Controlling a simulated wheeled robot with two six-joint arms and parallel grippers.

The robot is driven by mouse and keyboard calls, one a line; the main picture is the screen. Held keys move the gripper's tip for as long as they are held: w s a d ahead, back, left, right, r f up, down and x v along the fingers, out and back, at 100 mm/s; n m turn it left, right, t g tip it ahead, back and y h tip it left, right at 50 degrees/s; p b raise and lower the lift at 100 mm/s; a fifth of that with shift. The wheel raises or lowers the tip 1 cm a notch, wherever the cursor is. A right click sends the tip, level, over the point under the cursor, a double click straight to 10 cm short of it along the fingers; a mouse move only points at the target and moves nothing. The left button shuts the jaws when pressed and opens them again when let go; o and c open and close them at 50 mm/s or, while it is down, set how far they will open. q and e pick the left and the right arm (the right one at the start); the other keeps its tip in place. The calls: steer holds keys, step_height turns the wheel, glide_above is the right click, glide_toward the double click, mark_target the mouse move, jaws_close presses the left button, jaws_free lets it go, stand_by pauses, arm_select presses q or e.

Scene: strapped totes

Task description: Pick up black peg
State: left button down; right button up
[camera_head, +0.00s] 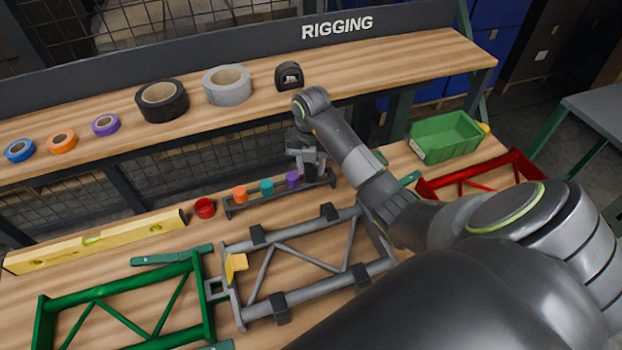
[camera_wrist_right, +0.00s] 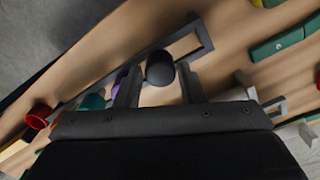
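The black peg (camera_wrist_right: 160,68) shows in the right wrist view as a round dark top in the grey rack (camera_wrist_right: 205,35). My right gripper (camera_wrist_right: 159,77) is open, with one finger on each side of the peg; I cannot tell whether they touch it. In the head view my right gripper (camera_head: 305,165) points down over the right part of the rack (camera_head: 229,211) and hides the black peg. Orange (camera_head: 240,195), teal (camera_head: 266,186) and purple (camera_head: 292,180) pegs stand in the rack to its left. My left gripper is not in view.
A red cup-like piece (camera_head: 204,208) sits left of the rack. A grey frame (camera_head: 300,306) lies in front, with a green frame (camera_head: 120,290) and yellow level (camera_head: 95,240) to the left. A green bin (camera_head: 445,138) and red frame (camera_head: 480,175) are to the right. Tape rolls (camera_head: 162,100) line the shelf behind.

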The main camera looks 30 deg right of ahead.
mark_target(311, 169)
steer(key=shift+f, duration=0.9)
steer(key=shift+c, duration=0.3)
steer(key=c, duration=0.6)
steer(key=shift+w+d+r, duration=0.1)
steer(key=shift+r, duration=1.25)
step_height(311, 169, up, 6)
steer(key=p, duration=0.4)
steer(key=shift+f+p, duration=0.15)
steer(key=shift+p, duration=0.2)
step_height(311, 169, up, 7)
steer(key=p, duration=0.6)
steer(key=shift+f+p, duration=0.15)
steer(key=shift+p, duration=0.2)
